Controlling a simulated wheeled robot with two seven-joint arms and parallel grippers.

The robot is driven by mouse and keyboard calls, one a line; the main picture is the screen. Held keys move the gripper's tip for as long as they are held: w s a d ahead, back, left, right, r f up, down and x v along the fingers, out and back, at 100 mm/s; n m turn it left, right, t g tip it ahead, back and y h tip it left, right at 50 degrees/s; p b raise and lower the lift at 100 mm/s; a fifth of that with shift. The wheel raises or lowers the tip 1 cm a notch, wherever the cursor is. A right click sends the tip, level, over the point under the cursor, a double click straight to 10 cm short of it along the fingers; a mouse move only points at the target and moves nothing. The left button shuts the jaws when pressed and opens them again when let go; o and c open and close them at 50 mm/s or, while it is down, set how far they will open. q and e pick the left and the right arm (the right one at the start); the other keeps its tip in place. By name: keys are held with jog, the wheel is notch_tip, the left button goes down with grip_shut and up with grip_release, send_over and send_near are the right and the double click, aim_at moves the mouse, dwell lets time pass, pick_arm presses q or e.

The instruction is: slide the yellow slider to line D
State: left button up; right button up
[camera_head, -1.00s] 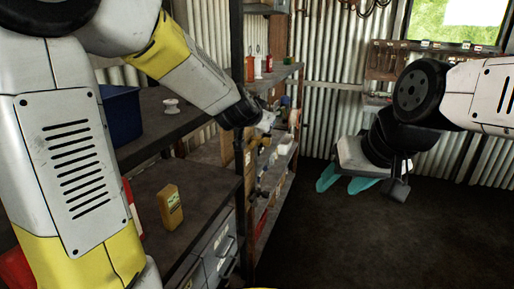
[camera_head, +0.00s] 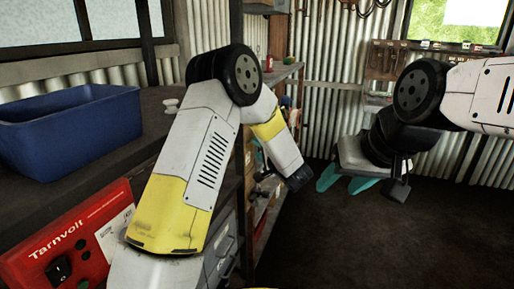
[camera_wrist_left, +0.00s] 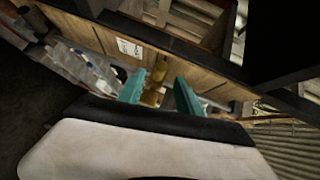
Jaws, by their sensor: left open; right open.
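I cannot make out the yellow slider or line D in either view. My left gripper (camera_wrist_left: 158,92) shows in the left wrist view as two teal fingers, apart, with nothing seen held. Behind the gap is a wooden shelf side with a small yellowish, bottle-like thing (camera_wrist_left: 159,70). In the head view my left arm reaches towards the back shelves, and its fingers are hidden. My right gripper (camera_head: 345,180) is at right of centre in the head view, its teal fingers apart and empty above the dark floor.
A red Tarnvolt box (camera_head: 45,252) with a black switch and white label stands at lower left. A blue bin (camera_head: 70,130) sits on the dark shelf above it. A white spool (camera_head: 171,105) is beside my left arm. Shelves stand behind; the floor (camera_head: 390,240) at right is clear.

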aim_at(254, 146)
pick_arm(q)
jog(key=shift+x, duration=1.9)
grip_shut()
